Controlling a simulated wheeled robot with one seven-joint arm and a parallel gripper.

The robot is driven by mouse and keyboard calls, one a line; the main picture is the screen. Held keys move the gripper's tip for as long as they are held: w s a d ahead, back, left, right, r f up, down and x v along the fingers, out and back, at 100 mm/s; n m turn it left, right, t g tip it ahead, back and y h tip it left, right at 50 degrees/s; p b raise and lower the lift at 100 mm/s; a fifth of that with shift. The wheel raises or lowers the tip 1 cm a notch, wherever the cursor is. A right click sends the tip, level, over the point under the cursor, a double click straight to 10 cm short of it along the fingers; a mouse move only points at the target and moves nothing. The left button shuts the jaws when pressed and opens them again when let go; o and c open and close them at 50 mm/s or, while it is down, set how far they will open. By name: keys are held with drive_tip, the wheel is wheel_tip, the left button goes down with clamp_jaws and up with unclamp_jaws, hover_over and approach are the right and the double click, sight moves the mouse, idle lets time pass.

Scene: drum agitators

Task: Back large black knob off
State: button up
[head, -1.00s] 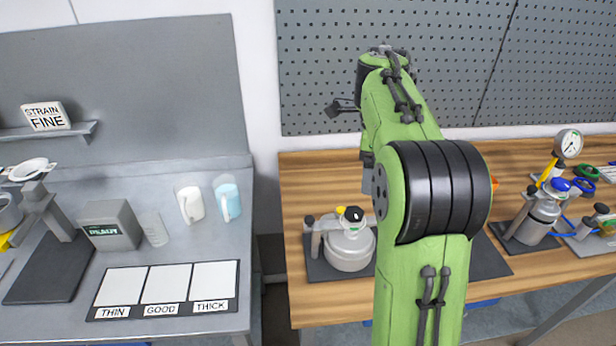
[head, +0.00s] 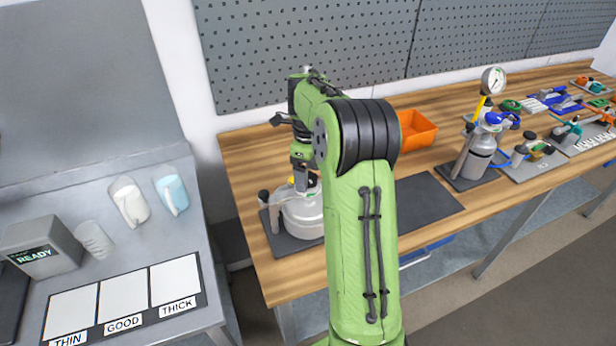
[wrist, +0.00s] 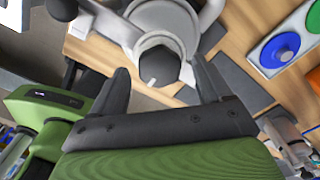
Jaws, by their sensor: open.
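The large black knob (wrist: 160,66) has a pale mark on its face and sits on a round light-grey collar on top of the grey drum (head: 306,218). In the wrist view my gripper (wrist: 159,68) is open, with one dark finger on each side of the knob's near edge and gaps showing. I cannot tell how deep the fingers reach along the knob. In the head view my gripper (head: 302,181) points down over the drum top and hides the knob. A smaller black knob (head: 263,196) stands on a post at the drum's left.
The drum stands on a dark mat (head: 285,244) on the wooden bench (head: 240,150). An orange bin (head: 415,130) and a gauge assembly (head: 480,158) stand to the right. A grey table (head: 190,235) with cups is at the left.

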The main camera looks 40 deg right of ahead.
drive_tip(key=shift+w+f, duration=0.1)
drive_tip(key=shift+f, duration=0.3)
drive_tip(key=shift+c, duration=0.2)
drive_tip(key=c, duration=1)
drive_tip(key=shift+r, duration=0.1)
drive_tip(key=shift+n, duration=0.3)
